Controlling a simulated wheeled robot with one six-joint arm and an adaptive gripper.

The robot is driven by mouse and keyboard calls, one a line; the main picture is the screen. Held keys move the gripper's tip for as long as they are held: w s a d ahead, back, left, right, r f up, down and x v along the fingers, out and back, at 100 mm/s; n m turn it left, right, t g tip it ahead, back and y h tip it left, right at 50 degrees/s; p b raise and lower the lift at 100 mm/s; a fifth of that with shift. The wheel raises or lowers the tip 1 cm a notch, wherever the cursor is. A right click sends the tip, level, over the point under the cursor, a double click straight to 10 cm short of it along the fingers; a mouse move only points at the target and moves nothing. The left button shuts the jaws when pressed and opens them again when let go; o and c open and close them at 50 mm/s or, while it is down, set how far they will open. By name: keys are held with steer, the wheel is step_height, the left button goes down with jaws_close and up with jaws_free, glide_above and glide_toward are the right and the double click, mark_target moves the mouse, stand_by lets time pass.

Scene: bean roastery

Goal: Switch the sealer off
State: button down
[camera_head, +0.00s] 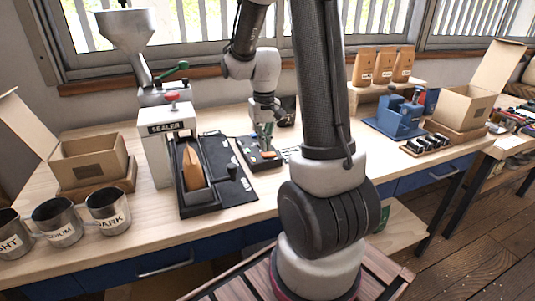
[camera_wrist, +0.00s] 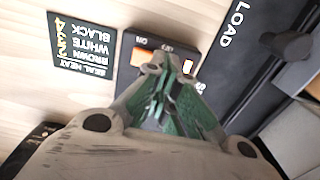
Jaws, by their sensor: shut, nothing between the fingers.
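The sealer (camera_head: 165,129) is a white and black machine on the bench, with a tan pouch (camera_head: 191,165) standing in its black bed. A black switch box (camera_head: 258,163) sits just right of it. In the wrist view the box carries an orange switch (camera_wrist: 143,57), with ON lettered near one end. The fingertips cover part of the switch, so its position cannot be told. My gripper (camera_head: 266,150) points down over the box, shut and empty. Its green-padded fingers show in the wrist view (camera_wrist: 165,65), at or just above the switch; contact cannot be told.
A black seal heat card (camera_wrist: 85,42) lies left of the box in the wrist view. The sealer's black LOAD bed (camera_wrist: 240,50) is close on the right. Labelled mugs (camera_head: 58,222) and an open carton (camera_head: 90,160) stand left. A blue device (camera_head: 400,117) stands right.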

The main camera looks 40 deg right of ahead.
mark_target(264, 154)
steer(key=shift+f, duration=1.2)
stand_by(0.8)
steer(key=shift+r, duration=3.55)
steer(key=s+a+r+n+t, duration=0.1)
steer(key=s+a+r+t, duration=0.1)
steer(key=s+a+r, duration=0.2)
steer(key=s+a+r+n+t, duration=0.2)
steer(key=s+r, duration=0.6)
steer(key=s, duration=0.5)
steer(key=shift+s+a, duration=0.15)
steer(key=shift+a, duration=0.75)
